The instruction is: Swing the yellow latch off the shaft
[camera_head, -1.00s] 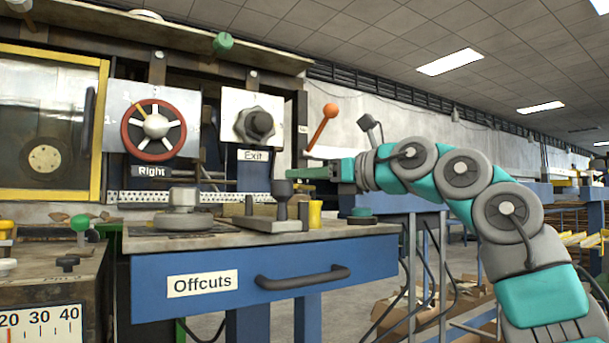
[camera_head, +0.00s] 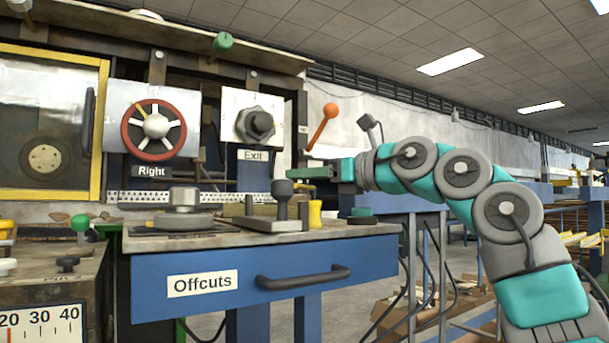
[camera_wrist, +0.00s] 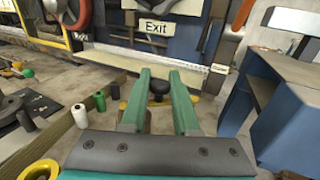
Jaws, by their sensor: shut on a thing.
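My gripper (camera_head: 296,172) reaches left to the right end of the machine, below the Exit label (camera_head: 253,155). In the wrist view, my gripper (camera_wrist: 160,74) has its two green fingers on either side of a black knob (camera_wrist: 158,91) and is shut on it. Small yellow parts, which look like the yellow latch (camera_wrist: 123,104), show beside the fingers near the knob. The fingers hide most of the latch. I cannot make out the shaft or how the latch sits on it. In the head view the latch cannot be made out.
An orange-knobbed lever (camera_head: 323,125) stands just above my gripper. A bench with an Offcuts drawer (camera_head: 270,265) is in front, carrying a black-knobbed clamp (camera_head: 283,205) and a yellow spool (camera_head: 315,213). A blue cabinet (camera_wrist: 285,110) stands on the right in the wrist view.

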